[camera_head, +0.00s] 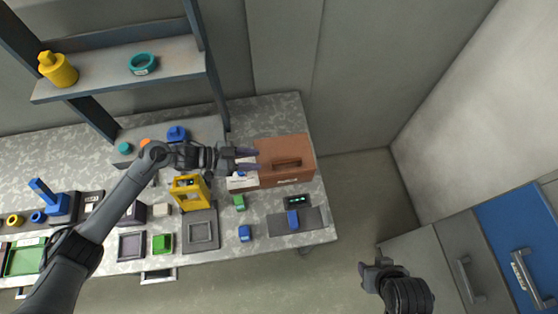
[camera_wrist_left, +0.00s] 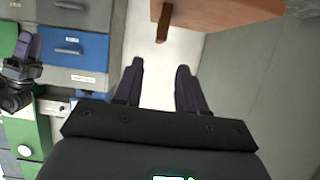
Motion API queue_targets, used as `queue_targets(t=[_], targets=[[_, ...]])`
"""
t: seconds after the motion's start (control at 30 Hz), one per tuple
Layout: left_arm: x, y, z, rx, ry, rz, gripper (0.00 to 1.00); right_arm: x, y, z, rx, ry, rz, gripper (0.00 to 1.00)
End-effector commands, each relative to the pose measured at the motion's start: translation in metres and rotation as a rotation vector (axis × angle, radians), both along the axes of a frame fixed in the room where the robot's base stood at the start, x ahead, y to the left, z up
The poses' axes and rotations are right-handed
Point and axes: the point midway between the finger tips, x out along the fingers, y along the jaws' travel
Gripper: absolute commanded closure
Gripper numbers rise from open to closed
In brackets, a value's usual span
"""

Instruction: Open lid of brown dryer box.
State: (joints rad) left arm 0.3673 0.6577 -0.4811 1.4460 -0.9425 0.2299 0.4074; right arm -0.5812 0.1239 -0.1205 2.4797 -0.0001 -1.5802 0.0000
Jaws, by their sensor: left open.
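The brown dryer box (camera_head: 300,150) stands at the right end of the speckled table, its lid looking shut. In the left wrist view the brown box (camera_wrist_left: 225,14) is at the top with a bar-like handle (camera_wrist_left: 162,24), beyond the open fingers (camera_wrist_left: 160,75). My right gripper (camera_head: 374,270) hangs off the table at the lower right; its finger opening is unclear.
A yellow device (camera_head: 189,190) and a white item (camera_head: 242,182) sit close to the left gripper. A small black display (camera_head: 298,202) stands in front of the box. A shelf (camera_head: 125,70) rises at the back left. Drawer cabinets (camera_head: 503,250) are at the right.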

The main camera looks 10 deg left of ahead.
Motion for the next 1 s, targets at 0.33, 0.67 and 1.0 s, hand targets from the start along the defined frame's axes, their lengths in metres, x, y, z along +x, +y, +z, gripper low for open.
queue_targets(t=[0.33,0.67,1.0], targets=[[0.018,-0.050,-0.020,-0.002,-0.001,0.000,0.60,0.001,-0.001,0.004,-0.002,-0.002,-0.001,0.57],[0.029,-0.079,-0.034,0.001,-0.002,0.000,0.60,0.001,0.000,0.004,0.004,-0.003,-0.003,0.57],[0.030,-0.082,-0.035,0.002,-0.003,0.001,0.60,0.001,0.002,0.004,0.007,-0.002,-0.005,0.57]])
